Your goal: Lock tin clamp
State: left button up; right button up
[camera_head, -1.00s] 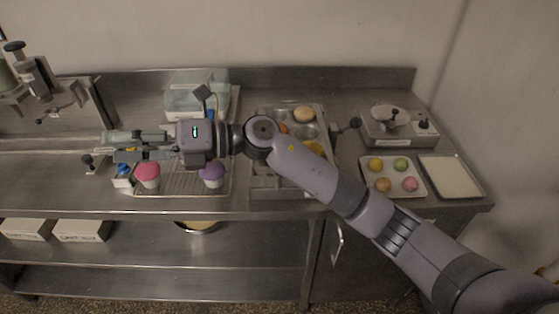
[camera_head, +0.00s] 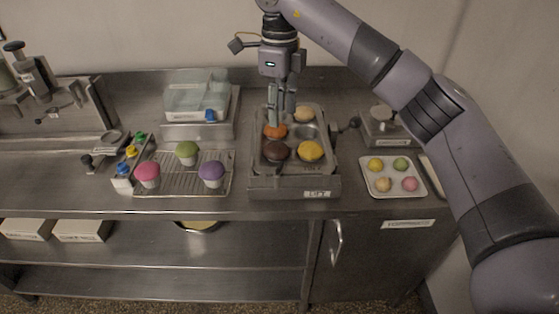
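The muffin tin (camera_head: 323,168) sits in a metal fixture (camera_head: 293,189) at the middle of the counter. An orange muffin (camera_head: 276,131), a brown one (camera_head: 276,151), a yellow one (camera_head: 310,151) and a pale one (camera_head: 304,114) sit in it. A lever with a dark knob (camera_head: 353,123) sticks out at the fixture's right side, apparently the clamp handle. My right gripper (camera_head: 281,122) points down over the tin's back left, with its fingertips close by the orange muffin. I cannot tell whether it touches or holds it. My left gripper is not in view.
A wire rack (camera_head: 190,188) with pink, green and purple muffins is at left. A clear bin (camera_head: 196,95) stands behind it. At right are a scale-like device (camera_head: 378,128) and a tray of several small balls (camera_head: 394,191). My arm covers the far right.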

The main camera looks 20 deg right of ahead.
aim_at(280, 166)
notch_tip(280, 166, down, 15)
jog(key=p, duration=0.2)
jog(key=shift+f+p, duration=0.1)
jog(key=shift+p, duration=0.3)
